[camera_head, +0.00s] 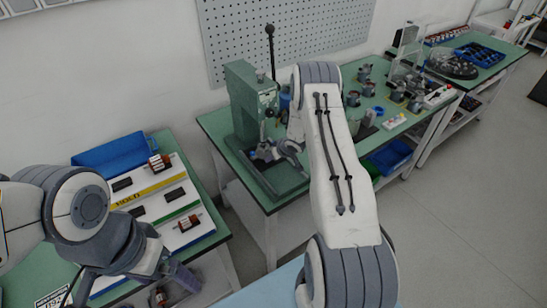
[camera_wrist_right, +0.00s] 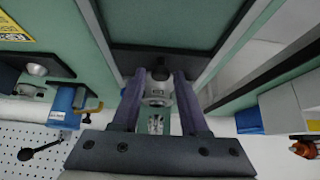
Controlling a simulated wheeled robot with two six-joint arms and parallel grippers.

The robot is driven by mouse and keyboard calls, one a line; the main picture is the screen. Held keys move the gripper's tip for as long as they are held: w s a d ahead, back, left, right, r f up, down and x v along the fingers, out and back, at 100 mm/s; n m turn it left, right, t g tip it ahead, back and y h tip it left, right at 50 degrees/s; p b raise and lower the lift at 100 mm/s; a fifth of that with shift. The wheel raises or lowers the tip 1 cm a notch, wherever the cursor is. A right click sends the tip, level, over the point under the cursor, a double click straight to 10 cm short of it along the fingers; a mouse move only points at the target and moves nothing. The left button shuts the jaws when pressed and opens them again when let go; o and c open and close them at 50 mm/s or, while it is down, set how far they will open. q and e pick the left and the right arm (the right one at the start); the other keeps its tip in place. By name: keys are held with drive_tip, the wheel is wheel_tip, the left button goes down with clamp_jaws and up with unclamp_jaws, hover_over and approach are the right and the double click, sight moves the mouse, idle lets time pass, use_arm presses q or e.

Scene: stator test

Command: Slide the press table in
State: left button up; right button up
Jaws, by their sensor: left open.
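The green press (camera_head: 243,105) stands on the left end of the far green bench, with a tall black lever above it. Its dark base frame (camera_head: 280,190) lies on the bench in front of it. My right arm reaches over the bench, and my right gripper (camera_head: 268,152) is low at the front of the press. In the right wrist view, a grey round part with a black knob (camera_wrist_right: 158,90) sits between its two purple fingers; I cannot tell whether they touch it. The press table itself is hard to make out. My left gripper (camera_head: 130,285) is open and empty over the near bench.
A white panel (camera_head: 160,205) with dark and copper parts and a blue bin (camera_head: 112,153) are on the near bench. Several grey stator-like parts (camera_head: 397,92) stand right of the press. A pegboard (camera_head: 285,35) hangs behind. Open floor (camera_head: 460,210) lies to the right.

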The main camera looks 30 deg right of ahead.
idle(0.3)
drive_tip(key=p+v, duration=0.3)
drive_tip(key=v, duration=0.3)
idle(0.7)
